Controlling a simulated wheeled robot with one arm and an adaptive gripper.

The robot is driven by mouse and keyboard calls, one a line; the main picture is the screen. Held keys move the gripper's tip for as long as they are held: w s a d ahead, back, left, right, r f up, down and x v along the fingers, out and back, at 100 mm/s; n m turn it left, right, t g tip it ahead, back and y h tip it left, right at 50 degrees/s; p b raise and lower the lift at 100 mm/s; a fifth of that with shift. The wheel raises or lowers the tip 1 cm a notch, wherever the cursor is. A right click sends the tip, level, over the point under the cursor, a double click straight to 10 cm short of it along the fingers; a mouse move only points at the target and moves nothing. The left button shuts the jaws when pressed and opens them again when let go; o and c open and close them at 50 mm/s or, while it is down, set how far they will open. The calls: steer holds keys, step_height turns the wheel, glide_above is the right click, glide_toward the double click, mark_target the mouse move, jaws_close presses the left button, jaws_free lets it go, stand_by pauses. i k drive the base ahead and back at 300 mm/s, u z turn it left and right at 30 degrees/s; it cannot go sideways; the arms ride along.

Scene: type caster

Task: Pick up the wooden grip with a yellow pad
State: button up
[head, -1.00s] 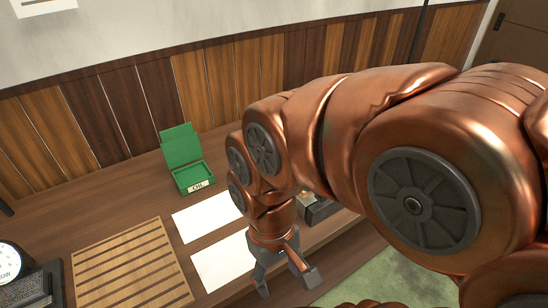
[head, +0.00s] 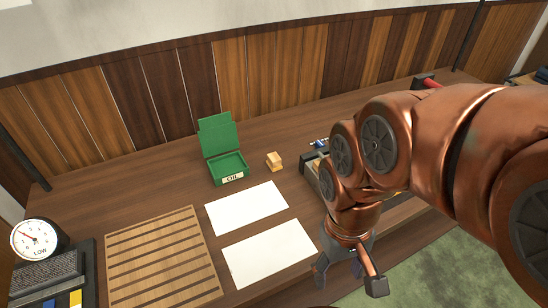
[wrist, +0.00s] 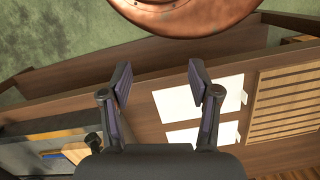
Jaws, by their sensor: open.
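A small light-wood block (head: 274,161) stands on the brown bench, right of the green box, in the head view. It may be the wooden grip; I cannot make out a yellow pad on it. My gripper (head: 348,276) is open and empty, pointing down near the bench's front edge, in front and to the right of that block. In the wrist view my gripper (wrist: 160,82) shows both fingers apart with nothing between them. A tan wooden piece (wrist: 75,152) shows at lower left there, partly hidden by the gripper; I cannot tell what it is.
Two white sheets (head: 262,252) and a slatted wooden mat (head: 163,262) lie on the bench. A dial gauge (head: 35,239) stands at far left. A dark tray (head: 310,172) with items is partly hidden behind my arm.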

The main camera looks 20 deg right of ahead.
mark_target(274, 162)
steer(key=z, duration=0.5)
steer(key=k, duration=1.15)
steer(key=u, duration=0.75)
steer(key=i, duration=1.05)
steer(key=u, duration=0.7)
